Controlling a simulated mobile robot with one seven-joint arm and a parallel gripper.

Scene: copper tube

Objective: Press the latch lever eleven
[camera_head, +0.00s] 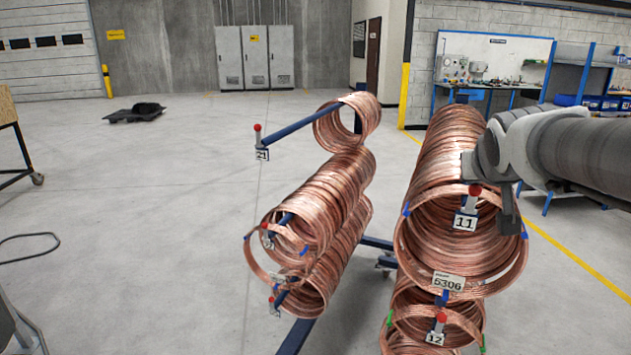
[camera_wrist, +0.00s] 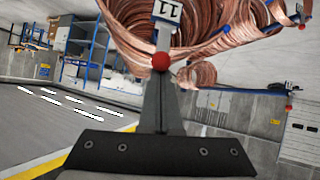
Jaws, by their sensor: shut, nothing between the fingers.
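The latch lever eleven (camera_head: 474,196) has a red ball knob and a white tag "11" (camera_head: 465,223). It stands at the front end of the right-hand upper rack arm, before a large stack of copper coils (camera_head: 450,215). My gripper (camera_head: 509,222) is shut and empty, pointing down just right of the lever in the head view. In the wrist view the red knob (camera_wrist: 161,62) sits right at the tips of my closed fingers (camera_wrist: 161,80), with the upside-down tag (camera_wrist: 168,11) above it. Whether they touch, I cannot tell.
Below is another lever tagged "12" (camera_head: 437,332) with coils, and a tag "5306" (camera_head: 449,282). A second coil column (camera_head: 320,210) stands left, with lever "21" (camera_head: 259,143) on a blue arm. A workbench (camera_head: 490,85) is behind. The floor at left is mostly clear.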

